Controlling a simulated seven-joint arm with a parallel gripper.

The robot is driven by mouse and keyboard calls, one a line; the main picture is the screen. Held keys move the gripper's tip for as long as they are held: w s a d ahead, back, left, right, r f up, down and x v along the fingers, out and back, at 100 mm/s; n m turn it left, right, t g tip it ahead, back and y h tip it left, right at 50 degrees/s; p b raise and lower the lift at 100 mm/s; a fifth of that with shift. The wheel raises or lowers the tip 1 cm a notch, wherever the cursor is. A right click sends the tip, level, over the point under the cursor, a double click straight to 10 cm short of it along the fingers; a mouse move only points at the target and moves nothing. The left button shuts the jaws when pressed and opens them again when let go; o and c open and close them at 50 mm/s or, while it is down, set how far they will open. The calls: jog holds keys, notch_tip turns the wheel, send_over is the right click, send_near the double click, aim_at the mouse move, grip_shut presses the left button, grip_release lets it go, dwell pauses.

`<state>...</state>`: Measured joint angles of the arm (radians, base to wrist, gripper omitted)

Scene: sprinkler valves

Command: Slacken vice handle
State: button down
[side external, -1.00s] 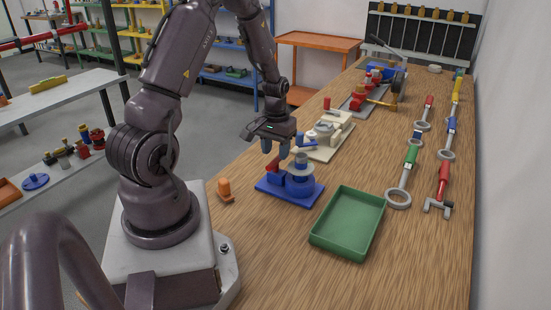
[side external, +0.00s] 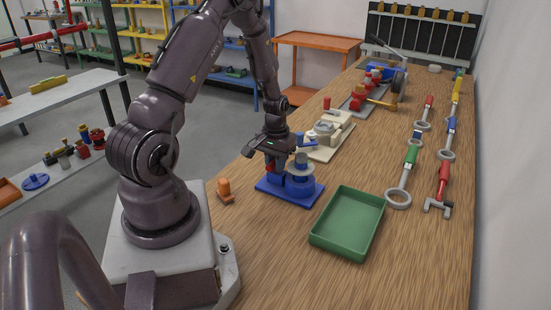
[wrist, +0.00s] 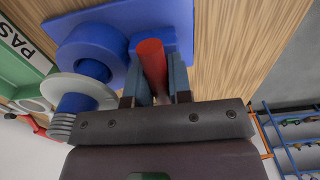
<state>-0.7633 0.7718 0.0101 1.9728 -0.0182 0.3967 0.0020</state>
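The blue vice (side external: 289,191) stands on its flat blue base on the wooden bench, just past my robot's foot. It has a round blue body and a pale grey disc (side external: 300,172). In the wrist view the blue base (wrist: 165,15) and grey disc (wrist: 75,88) fill the upper left. A red handle (wrist: 151,58) stands up from the base beside the blue round body. My gripper (wrist: 160,78) points down over the vice, with one finger on each side of the red handle. The fingers look close against it, with no clear gap. In the side view my gripper (side external: 272,165) hides most of the handle.
A green tray (side external: 347,222) lies right of the vice, and an orange piece (side external: 225,189) sits to the left near my base. A cream fixture (side external: 328,135) stands behind. Wrench-like tools (side external: 408,170) lie along the right side. Bare bench lies in front of the tray.

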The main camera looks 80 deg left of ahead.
jog(key=shift+n, duration=1.9)
jog(key=n, duration=0.5)
jog(key=shift+n, duration=0.8)
jog(key=n, duration=0.6)
jog(key=shift+n, duration=0.4)
jog(key=c, duration=1)
grip_release()
